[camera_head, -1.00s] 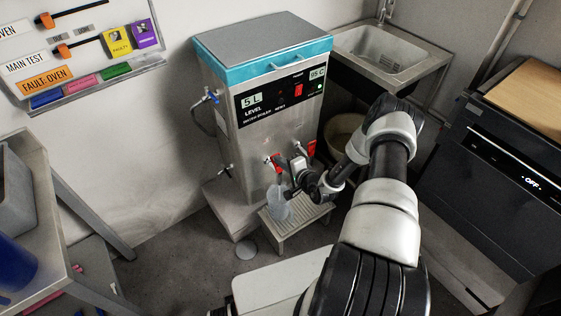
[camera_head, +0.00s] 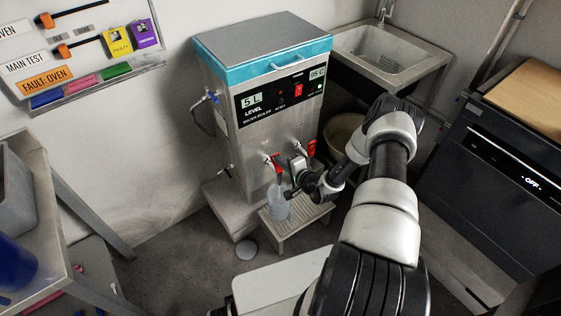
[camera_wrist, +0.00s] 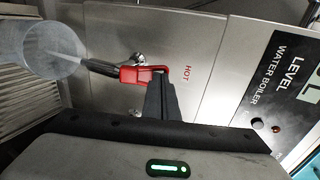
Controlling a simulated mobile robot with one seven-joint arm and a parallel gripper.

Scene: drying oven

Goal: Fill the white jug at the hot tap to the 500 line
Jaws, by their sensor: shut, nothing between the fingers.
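The white jug (camera_head: 277,206), pale and translucent, stands on the slotted stand under the hot tap. In the wrist view the jug (camera_wrist: 35,50) is at the left with its open mouth around the spout's end. The hot tap has a red lever (camera_wrist: 138,75) beside the word HOT, and a pale streak like water runs from the spout into the jug. My gripper (camera_wrist: 160,98) is shut and empty, its fingertips against or very near the red lever. The 500 line and water level cannot be read.
The steel water boiler (camera_head: 262,120) shows 5 L and 95 C. A second red-handled tap (camera_head: 310,148) is to the right of the hot tap. The slotted stand (camera_head: 300,228) is below. A sink (camera_head: 385,55) and a bucket (camera_head: 343,135) are behind; a dark oven (camera_head: 500,165) is at right.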

